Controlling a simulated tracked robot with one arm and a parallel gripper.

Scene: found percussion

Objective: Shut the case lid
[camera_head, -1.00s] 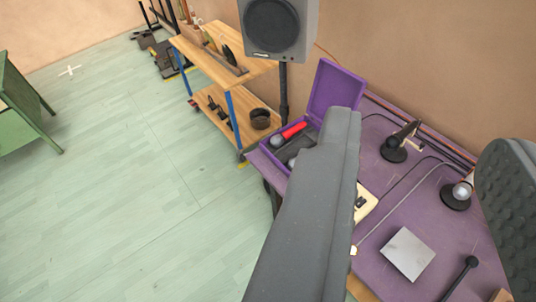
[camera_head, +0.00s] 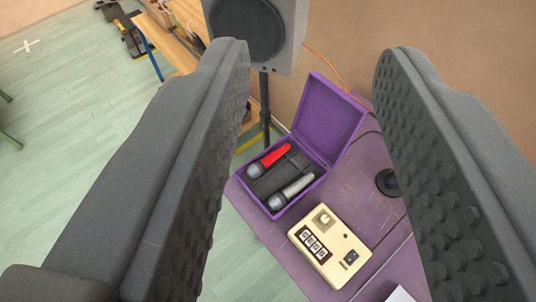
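The purple case (camera_head: 284,180) stands open on the purple table, near its far left corner. Its lid (camera_head: 331,117) is raised and leans back on the wall side. Inside lie a red microphone (camera_head: 268,160) and a silver-grey microphone (camera_head: 291,191). My gripper (camera_head: 312,60) is open and empty; its two dark, studded fingers frame the case left and right, and neither appears to touch it.
A cream box with buttons and a knob (camera_head: 329,245) sits on the table (camera_head: 268,262) in front of the case. A grey speaker on a stand (camera_head: 250,30) rises behind the case's left side. A dark round base (camera_head: 387,182) stands to the right. Open floor lies left.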

